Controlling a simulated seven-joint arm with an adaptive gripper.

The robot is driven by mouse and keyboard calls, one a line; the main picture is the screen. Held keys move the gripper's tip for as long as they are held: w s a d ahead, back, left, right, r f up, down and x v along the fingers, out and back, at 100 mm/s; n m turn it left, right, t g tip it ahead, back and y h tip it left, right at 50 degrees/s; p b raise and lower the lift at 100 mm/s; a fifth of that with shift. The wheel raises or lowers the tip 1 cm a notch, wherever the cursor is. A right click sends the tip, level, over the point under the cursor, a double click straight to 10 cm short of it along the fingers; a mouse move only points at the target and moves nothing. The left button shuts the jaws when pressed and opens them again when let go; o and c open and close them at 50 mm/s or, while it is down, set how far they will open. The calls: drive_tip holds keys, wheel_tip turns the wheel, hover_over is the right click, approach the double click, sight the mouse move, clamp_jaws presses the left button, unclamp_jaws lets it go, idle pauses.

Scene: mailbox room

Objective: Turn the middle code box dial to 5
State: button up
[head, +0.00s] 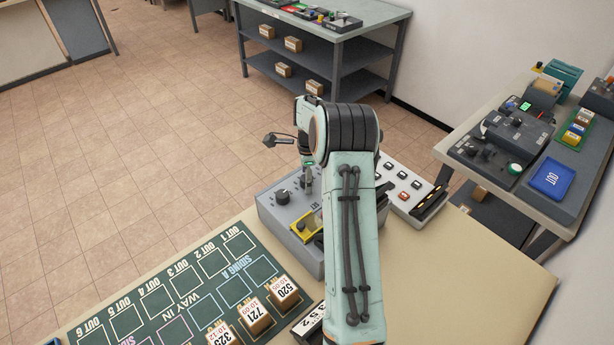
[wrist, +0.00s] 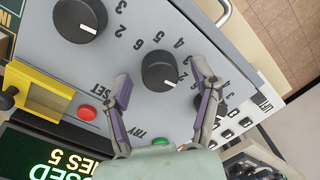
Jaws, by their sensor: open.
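The grey code box (head: 282,222) stands on the table under my arm in the head view. In the wrist view its sloped face (wrist: 135,60) carries black dials in a row. Another dial (wrist: 80,18) is at upper left; a third is largely behind the right finger. My gripper (wrist: 162,72) is open, its fingers on either side of the middle dial in the picture. I cannot tell whether they touch it.
A red button (wrist: 87,112), a green button (wrist: 161,141), a yellow-framed slot (wrist: 40,97) and a lit green display (wrist: 45,160) are near the dials. A white button panel (head: 408,190) adjoins the box. A sorting board (head: 150,300) with numbered blocks lies left.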

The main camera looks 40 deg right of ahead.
clamp_jaws()
drive_tip(key=shift+n, duration=0.3)
drive_tip(key=n, duration=1.1)
drive_tip(key=shift+d+n+y, duration=0.1)
drive_tip(key=shift+n+y, duration=0.2)
drive_tip(key=shift+y, duration=0.1)
drive_tip(key=n, duration=0.6)
drive_tip(key=shift+w+f, duration=0.1)
drive_tip(key=n, duration=0.5)
drive_tip(key=shift+n+g, duration=0.3)
